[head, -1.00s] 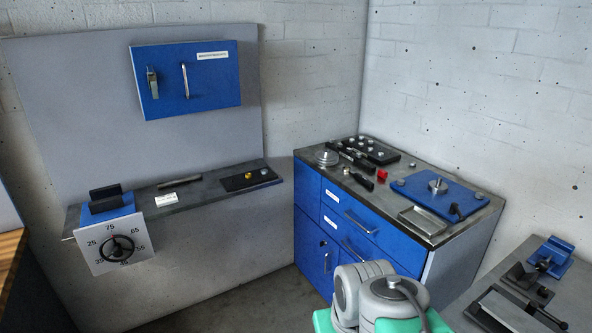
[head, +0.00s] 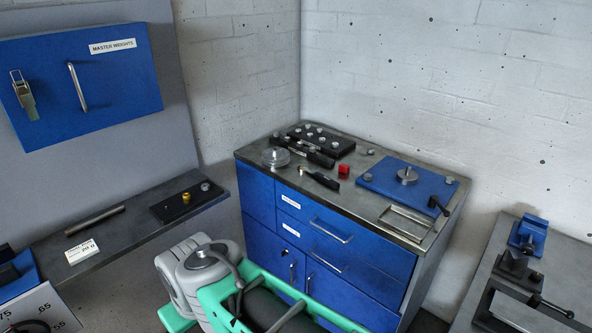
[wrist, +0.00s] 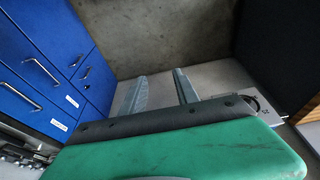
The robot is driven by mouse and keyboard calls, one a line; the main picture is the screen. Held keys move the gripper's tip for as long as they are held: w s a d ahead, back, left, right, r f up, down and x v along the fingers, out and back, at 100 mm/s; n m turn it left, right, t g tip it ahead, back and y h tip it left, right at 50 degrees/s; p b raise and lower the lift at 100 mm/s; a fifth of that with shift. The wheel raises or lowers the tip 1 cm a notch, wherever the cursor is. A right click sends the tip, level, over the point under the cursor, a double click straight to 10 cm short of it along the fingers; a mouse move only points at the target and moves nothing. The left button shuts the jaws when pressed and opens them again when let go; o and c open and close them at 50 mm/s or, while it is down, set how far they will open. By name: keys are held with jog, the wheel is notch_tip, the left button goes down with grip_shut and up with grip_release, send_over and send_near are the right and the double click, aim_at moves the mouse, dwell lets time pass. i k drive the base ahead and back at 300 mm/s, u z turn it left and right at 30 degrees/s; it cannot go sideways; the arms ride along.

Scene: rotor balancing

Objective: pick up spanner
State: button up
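Dark-handled hand tools lie on the top of the blue cabinet in the head view. One short tool (head: 321,180) has a black handle and a bright metal end and lies near the red block. A longer dark tool (head: 306,152) lies behind it, beside the black tray. I cannot tell for certain which of them is the spanner. My gripper (wrist: 160,74) is open and empty in the wrist view, its two fingers apart. It is away from the worktop, in front of the cabinet drawers. In the head view my arm covers the lower middle, and the fingertips do not show.
A shelf (head: 130,222) is at left, a bench with vices (head: 519,268) at right.

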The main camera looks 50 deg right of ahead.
aim_at(331, 183)
jog(key=z, duration=0.3)
jog(key=i, duration=1.2)
jog(key=z, duration=0.45)
